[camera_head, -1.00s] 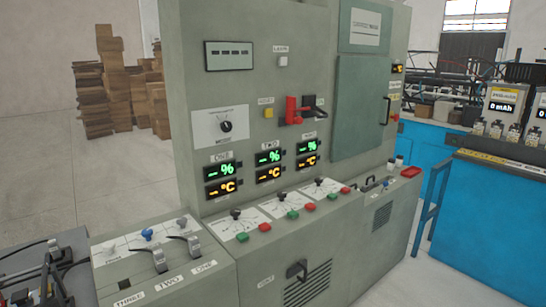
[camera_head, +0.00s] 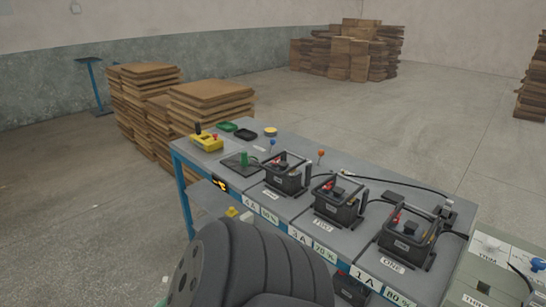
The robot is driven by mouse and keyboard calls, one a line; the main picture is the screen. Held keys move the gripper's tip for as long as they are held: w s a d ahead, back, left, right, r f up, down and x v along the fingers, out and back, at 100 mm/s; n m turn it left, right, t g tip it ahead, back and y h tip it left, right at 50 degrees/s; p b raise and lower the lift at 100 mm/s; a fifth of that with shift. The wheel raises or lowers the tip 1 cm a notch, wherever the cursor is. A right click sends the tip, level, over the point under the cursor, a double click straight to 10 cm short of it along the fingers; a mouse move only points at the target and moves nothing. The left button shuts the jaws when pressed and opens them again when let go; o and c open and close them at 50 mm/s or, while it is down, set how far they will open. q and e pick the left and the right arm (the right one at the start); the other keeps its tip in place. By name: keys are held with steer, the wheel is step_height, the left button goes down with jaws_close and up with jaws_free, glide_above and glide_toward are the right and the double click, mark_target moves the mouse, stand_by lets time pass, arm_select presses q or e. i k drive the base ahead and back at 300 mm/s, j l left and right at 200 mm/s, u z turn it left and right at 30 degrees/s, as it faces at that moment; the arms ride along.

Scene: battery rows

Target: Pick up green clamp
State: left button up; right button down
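A small upright green piece (camera_head: 244,158), which may be the green clamp, stands on a dark flat plate (camera_head: 233,166) on the grey bench. It is too small for me to make out its jaws. Neither of my grippers shows. A large dark rounded part, likely my own arm, fills the bottom middle and hides part of the bench front.
Several black battery units (camera_head: 338,203) stand in a row along the bench (camera_head: 348,164). A yellow device (camera_head: 207,142), a green tray (camera_head: 224,127) and a black tray (camera_head: 245,134) lie at its far end. Wood stacks (camera_head: 210,95) stand behind.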

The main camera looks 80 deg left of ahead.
mark_target(244, 159)
steer(key=u, duration=2.8)
steer(key=i+j, duration=0.35)
steer(key=j, duration=0.15)
steer(key=i+j+z, duration=0.3)
steer(key=j+z, duration=0.3)
steer(key=i+j+z, duration=0.1)
steer(key=j+z, duration=0.2)
steer(key=j, duration=0.15)
